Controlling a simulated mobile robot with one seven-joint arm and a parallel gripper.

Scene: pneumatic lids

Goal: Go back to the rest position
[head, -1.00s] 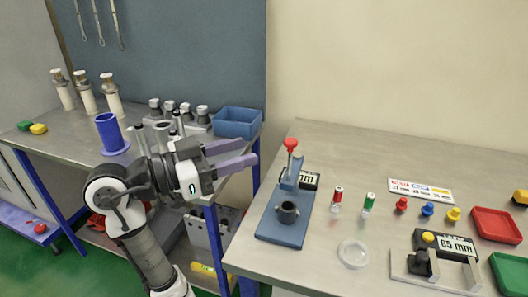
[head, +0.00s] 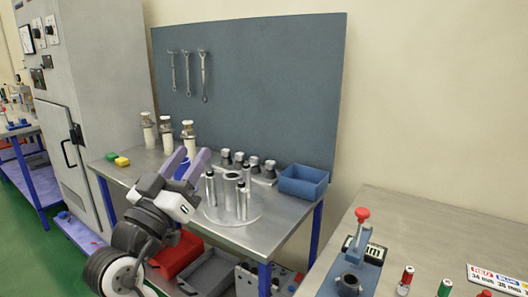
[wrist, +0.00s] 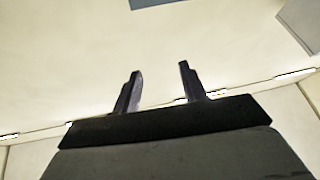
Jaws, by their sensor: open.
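My gripper (head: 186,164) is in the head view, in front of the left workbench, with its two purple fingers pointing up and apart. It is open and nothing is between the fingers. In the wrist view my gripper (wrist: 157,88) shows its two dark fingers spread against a pale wall or ceiling, with nothing between them.
A round plate (head: 245,218) with upright metal cylinders stands close right of my gripper. A blue bin (head: 303,182) is at the bench's right end. A second table (head: 440,222) with a blue press (head: 352,272) is at right. A grey cabinet (head: 85,95) stands at left.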

